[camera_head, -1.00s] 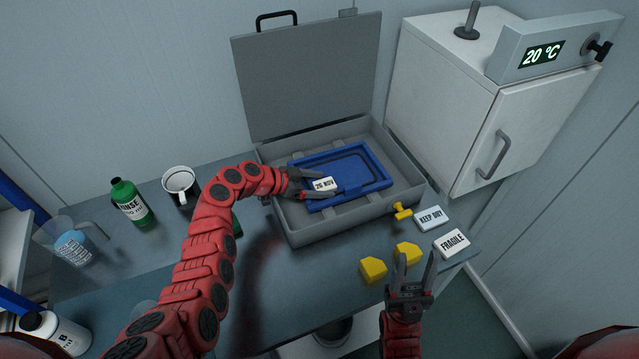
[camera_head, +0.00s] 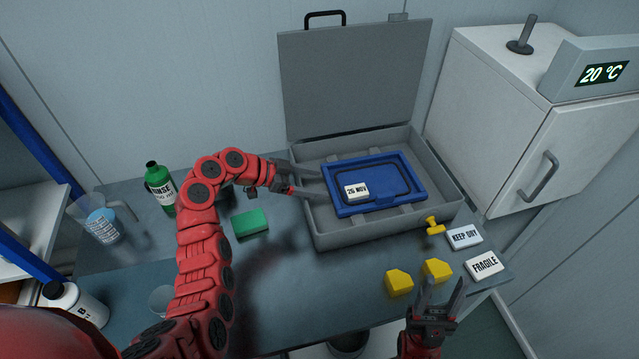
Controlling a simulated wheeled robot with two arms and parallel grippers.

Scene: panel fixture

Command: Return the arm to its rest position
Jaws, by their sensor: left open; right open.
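My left arm reaches in from the left. Its gripper (camera_head: 318,183) is open, with its fingers pointing right over the left wall of the grey case (camera_head: 330,236). The fingertips are close to a blue tray (camera_head: 412,177) inside the case, and nothing is between them. A white block marked 26 NOV (camera_head: 357,190) lies on the tray's left part, apart from the fingers. My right gripper (camera_head: 444,289) is open and empty at the front right of the table, fingers pointing up in the picture, near a yellow block (camera_head: 437,270).
The case lid (camera_head: 352,80) stands open behind. Another yellow block (camera_head: 398,283), a yellow knob (camera_head: 434,226), KEEP DRY (camera_head: 464,236) and FRAGILE (camera_head: 485,264) blocks lie right. A green block (camera_head: 250,223), green bottle (camera_head: 160,187) and beaker (camera_head: 98,220) are left. A white cabinet (camera_head: 525,130) stands right.

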